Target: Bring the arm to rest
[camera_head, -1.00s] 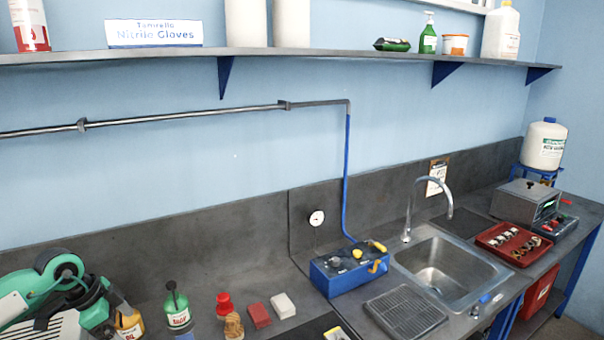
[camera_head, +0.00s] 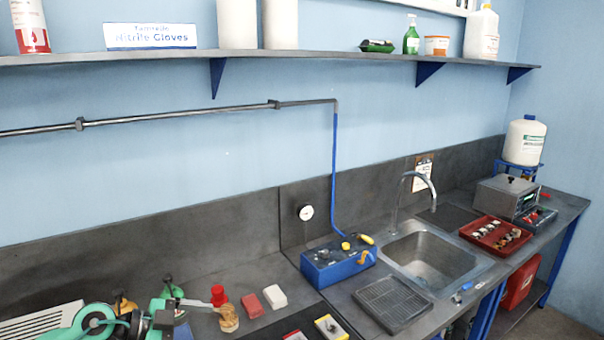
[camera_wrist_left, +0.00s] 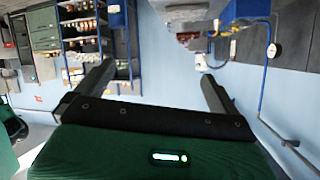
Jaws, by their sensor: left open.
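My left arm comes in at the bottom left of the head view, in green and black, over the left part of the bench. It partly covers the amber and green bottles there. My left gripper is plain in the left wrist view (camera_wrist_left: 156,75). Its two dark fingers stand wide apart with nothing between them. Beyond them the wrist view shows shelves and pale wall at a distance. In the head view the fingers are hard to make out. My right gripper is not in view.
Near the arm stand a red-topped item (camera_head: 219,295), a tan item (camera_head: 229,319), a red block (camera_head: 250,306) and a white block (camera_head: 275,297). A blue box (camera_head: 338,265), a sink (camera_head: 432,260) and a red tray (camera_head: 495,235) lie further right. A shelf (camera_head: 300,67) runs above.

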